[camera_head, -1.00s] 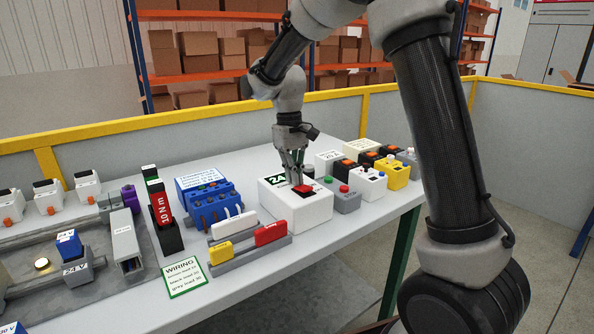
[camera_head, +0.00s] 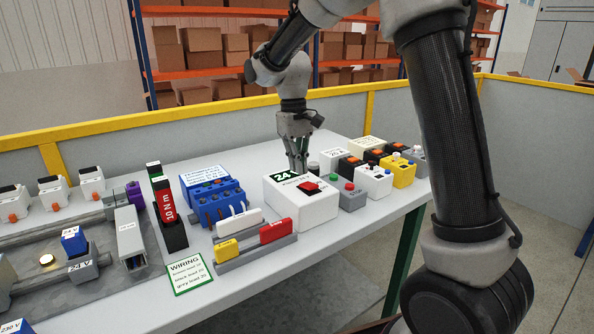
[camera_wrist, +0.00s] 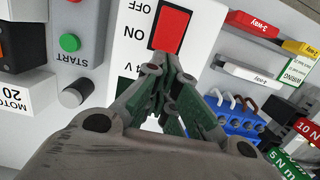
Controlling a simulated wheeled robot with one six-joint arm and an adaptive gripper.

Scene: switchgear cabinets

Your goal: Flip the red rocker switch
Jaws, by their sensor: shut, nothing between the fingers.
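The red rocker switch (camera_head: 309,187) sits on top of a white box (camera_head: 303,211) with a green "24 V" label. In the wrist view the rocker (camera_wrist: 173,28) is beside the printed words ON and OFF. Which end is pressed in I cannot tell. My gripper (camera_head: 299,170) is shut and empty, pointing down over the back of the box, apart from the rocker in the head view. In the wrist view its closed fingertips (camera_wrist: 168,60) overlap the picture just below the rocker's ON end.
Right of the box stands a grey box (camera_head: 347,196) with green and red buttons, then white and yellow (camera_head: 397,176) button boxes. Free table lies behind.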

